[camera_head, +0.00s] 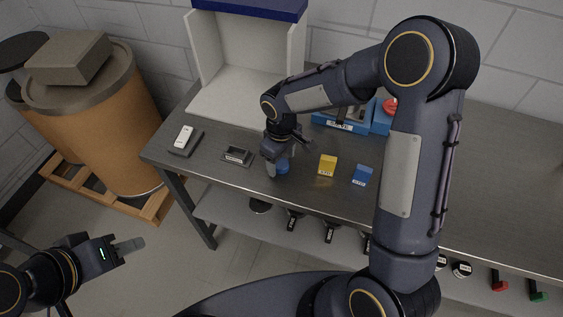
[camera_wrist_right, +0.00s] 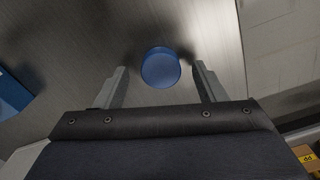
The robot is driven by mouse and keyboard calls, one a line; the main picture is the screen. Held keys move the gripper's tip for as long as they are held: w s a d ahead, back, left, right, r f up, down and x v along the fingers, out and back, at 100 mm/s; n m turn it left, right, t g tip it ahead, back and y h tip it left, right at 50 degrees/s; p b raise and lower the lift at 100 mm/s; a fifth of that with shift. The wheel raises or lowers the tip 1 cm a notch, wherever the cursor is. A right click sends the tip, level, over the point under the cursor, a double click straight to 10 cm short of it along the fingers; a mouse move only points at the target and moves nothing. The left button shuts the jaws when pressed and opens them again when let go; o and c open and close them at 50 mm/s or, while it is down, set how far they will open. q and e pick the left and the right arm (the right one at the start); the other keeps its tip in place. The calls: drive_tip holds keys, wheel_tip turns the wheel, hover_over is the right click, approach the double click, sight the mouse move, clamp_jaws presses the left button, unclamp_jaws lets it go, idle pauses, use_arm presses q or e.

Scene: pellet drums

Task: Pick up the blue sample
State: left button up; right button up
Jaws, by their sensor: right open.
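The blue sample (camera_head: 283,167) is a small round blue piece on the metal bench, near its front edge. In the right wrist view the blue sample (camera_wrist_right: 161,68) shows as a blue disc between the two fingertips, with a gap on each side. My right gripper (camera_head: 271,165) is open, pointing down at the sample, and partly covers it in the head view. In its own view the right gripper (camera_wrist_right: 160,76) has its fingers apart and not touching the sample. My left gripper (camera_head: 131,245) is off the bench at the lower left, empty, its finger gap unclear.
A yellow block (camera_head: 327,165) and a blue block (camera_head: 362,175) stand right of the sample. A dark small tray (camera_head: 237,156) and a scale-like device (camera_head: 186,140) lie left. A white open box (camera_head: 240,98) and blue equipment (camera_head: 336,122) stand behind. An orange drum (camera_head: 105,110) is at left.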

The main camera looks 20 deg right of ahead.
drive_tip(key=shift+f, duration=0.4)
drive_tip(key=shift+c, duration=0.3)
drive_tip(key=c, duration=1)
